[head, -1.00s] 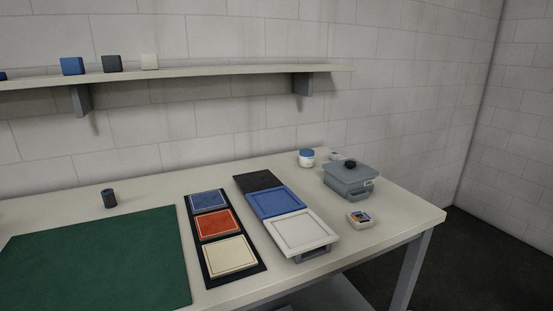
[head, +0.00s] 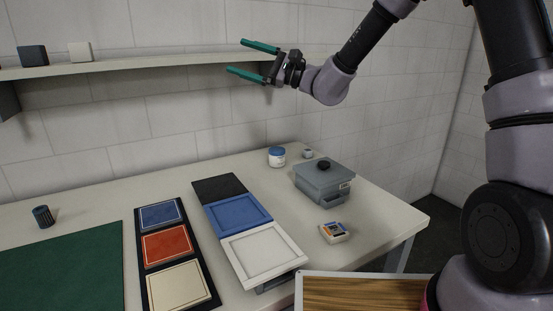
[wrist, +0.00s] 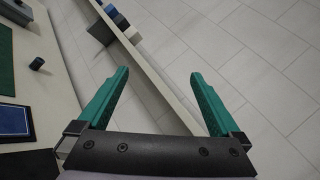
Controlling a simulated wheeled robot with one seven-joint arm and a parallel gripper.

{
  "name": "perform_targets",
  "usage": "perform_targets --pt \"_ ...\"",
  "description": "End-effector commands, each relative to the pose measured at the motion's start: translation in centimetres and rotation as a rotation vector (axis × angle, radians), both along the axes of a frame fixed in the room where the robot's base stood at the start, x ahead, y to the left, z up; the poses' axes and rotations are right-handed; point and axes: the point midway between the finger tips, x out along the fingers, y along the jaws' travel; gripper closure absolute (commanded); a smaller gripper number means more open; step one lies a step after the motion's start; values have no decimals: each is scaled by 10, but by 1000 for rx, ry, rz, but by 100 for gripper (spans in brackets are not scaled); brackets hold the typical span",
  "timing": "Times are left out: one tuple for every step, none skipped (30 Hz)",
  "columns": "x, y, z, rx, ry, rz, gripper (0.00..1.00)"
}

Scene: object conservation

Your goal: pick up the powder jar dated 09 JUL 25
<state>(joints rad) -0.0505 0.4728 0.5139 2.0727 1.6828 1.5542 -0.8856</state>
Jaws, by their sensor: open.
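A white jar with a blue lid (head: 277,157) stands upright at the back of the table, left of the grey lidded box. Its label is too small to read, so I cannot tell its date. My gripper (head: 253,60) is open and empty, raised in front of the wall near the shelf, above and apart from the jar. In the wrist view my gripper (wrist: 158,95) shows its two green fingers spread wide with nothing between them. The jar does not show in the wrist view.
The grey lidded box (head: 324,183) stands right of the jar, with a small container (head: 308,153) behind it and a small boxed item (head: 334,232) in front. Coloured trays (head: 264,256) lie left of it. The shelf (head: 130,65) runs along the wall. A wood-grained board (head: 365,292) is at the bottom.

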Motion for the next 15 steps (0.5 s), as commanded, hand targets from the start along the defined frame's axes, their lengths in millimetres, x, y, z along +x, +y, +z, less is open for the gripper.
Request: perform_targets --pt "26 6 -11 88 74 -63 0" --pt "42 8 -17 137 112 -108 0" --pt "62 8 -26 200 165 -174 0" --pt "78 8 -36 244 207 -227 0" --pt "94 6 -47 285 248 -283 0" --pt "113 3 -64 333 305 -361 0" --pt "127 0 -78 365 348 -423 0" --pt "141 -4 -95 392 391 -488 0" --pt "156 -10 -118 423 449 -574 0" --pt "166 -15 -137 440 490 -639 0" --pt "175 -20 -156 452 531 -702 0" --pt "184 -27 -180 465 581 -783 0" --pt "188 -33 -198 469 615 -840 0" --pt "193 -38 -215 471 648 -894 0" --pt "196 -44 -237 470 687 -958 0"
